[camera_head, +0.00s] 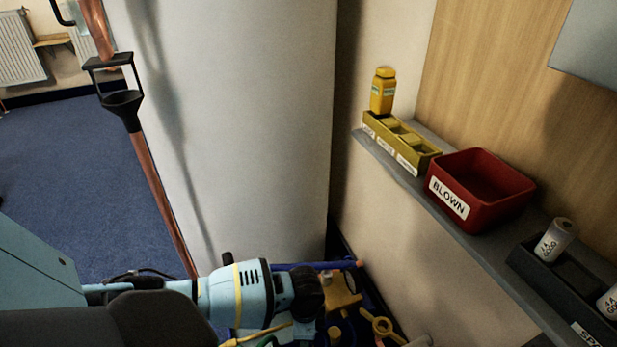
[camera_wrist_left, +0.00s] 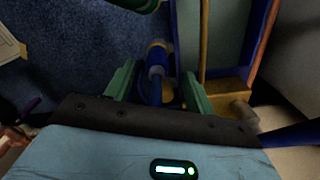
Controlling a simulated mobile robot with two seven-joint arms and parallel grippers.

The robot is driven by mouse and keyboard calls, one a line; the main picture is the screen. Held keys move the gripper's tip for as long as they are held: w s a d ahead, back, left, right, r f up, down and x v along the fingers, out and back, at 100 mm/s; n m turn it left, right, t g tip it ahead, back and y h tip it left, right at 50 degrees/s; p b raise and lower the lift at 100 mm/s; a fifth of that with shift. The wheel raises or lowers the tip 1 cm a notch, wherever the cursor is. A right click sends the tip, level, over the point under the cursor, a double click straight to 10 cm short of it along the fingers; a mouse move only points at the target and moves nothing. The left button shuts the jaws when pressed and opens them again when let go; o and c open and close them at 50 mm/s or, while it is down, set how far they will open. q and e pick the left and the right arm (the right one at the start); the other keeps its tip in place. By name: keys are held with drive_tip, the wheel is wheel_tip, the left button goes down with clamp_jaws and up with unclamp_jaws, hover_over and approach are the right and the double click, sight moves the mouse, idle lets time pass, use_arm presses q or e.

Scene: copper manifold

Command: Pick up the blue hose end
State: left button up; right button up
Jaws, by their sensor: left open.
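In the left wrist view, a blue hose end (camera_wrist_left: 157,58) with a pale yellow band shows in the gap between my left gripper's green fingers. My left gripper (camera_wrist_left: 159,78) is open, with one finger on each side of the hose end. I see no clear contact, and I cannot tell how deep between the fingers it lies. The lower part of the hose runs down behind the dark edge of the gripper body. In the head view my left arm reaches in from the left along the bottom, and its fingers cannot be made out. My right gripper is in neither view.
A grey shelf (camera_head: 470,245) on the right wall holds a yellow bottle (camera_head: 382,91), a yellow divided tray (camera_head: 414,159), a red bin (camera_head: 458,207) marked BLOWN and a dark tray with white cylinders (camera_head: 554,240). A copper pipe (camera_head: 163,200) and large grey column (camera_head: 235,130) stand left.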

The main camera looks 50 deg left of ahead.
use_arm(q)
drive_tip(key=shift+f, duration=0.4)
drive_tip(key=f+b, duration=0.1)
drive_tip(key=f, duration=0.1)
drive_tip(key=f+b, duration=0.2)
drive_tip(key=shift+d+f, duration=0.2)
drive_tip(key=shift+f, duration=0.15)
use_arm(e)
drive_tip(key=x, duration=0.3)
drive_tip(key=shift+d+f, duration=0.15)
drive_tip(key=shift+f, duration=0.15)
use_arm(q)
drive_tip(key=shift+r, duration=0.1)
drive_tip(key=shift+c, duration=0.3)
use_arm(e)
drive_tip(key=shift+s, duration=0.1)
use_arm(q)
drive_tip(key=c, duration=1.1)
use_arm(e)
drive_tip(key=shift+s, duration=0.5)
